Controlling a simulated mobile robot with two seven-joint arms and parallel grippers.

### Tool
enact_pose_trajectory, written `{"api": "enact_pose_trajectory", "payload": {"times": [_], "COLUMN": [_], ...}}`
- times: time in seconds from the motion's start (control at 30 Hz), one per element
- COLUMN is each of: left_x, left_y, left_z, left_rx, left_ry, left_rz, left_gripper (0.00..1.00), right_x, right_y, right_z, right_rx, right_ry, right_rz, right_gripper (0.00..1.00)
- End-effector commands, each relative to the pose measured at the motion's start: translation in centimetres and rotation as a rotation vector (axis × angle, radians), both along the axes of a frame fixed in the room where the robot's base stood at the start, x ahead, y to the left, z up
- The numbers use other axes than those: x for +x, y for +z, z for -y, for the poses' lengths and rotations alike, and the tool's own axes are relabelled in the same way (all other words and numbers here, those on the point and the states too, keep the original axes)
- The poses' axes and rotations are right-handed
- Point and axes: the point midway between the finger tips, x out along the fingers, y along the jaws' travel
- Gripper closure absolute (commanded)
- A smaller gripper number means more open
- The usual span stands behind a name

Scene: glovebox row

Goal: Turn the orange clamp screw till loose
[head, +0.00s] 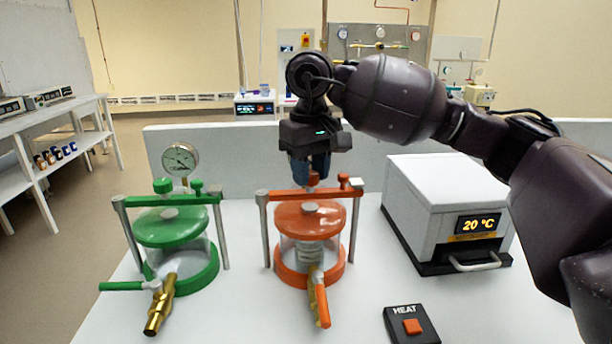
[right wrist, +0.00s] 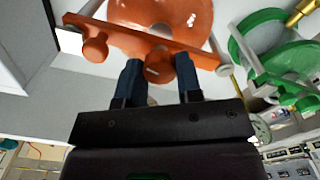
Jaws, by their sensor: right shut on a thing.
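The orange clamp screw (head: 314,179) stands on the middle of the clamp bar over the orange-lidded vessel (head: 308,220). My right gripper (head: 311,180) points down from above and is shut on the screw's head. In the right wrist view, its two blue fingers (right wrist: 160,75) stand on either side of the orange screw head (right wrist: 159,64), with the clamp bar (right wrist: 130,38) just beyond. A smaller orange knob (head: 343,180) and a white square sit at the bar's right end. My left gripper is not in view.
A green vessel (head: 172,228) with a pressure gauge (head: 180,158) stands to the left. A white heating box (head: 445,205) reading 20 °C stands to the right. A HEAT switch box (head: 411,325) lies at the front. A low grey wall runs behind.

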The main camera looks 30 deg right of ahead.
Motion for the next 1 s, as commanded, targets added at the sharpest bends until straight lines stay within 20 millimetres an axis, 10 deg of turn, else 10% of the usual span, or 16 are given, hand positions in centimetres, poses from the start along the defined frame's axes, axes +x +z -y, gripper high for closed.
{"api": "enact_pose_trajectory", "payload": {"times": [1.0], "left_x": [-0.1], "left_y": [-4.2], "left_z": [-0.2], "left_rx": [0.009], "left_ry": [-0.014], "left_rz": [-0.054], "left_gripper": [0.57], "right_x": [0.1], "right_y": [0.2], "right_z": [0.0], "right_rx": [-0.001], "right_ry": [0.719], "right_rz": [0.007], "right_gripper": [0.91]}}
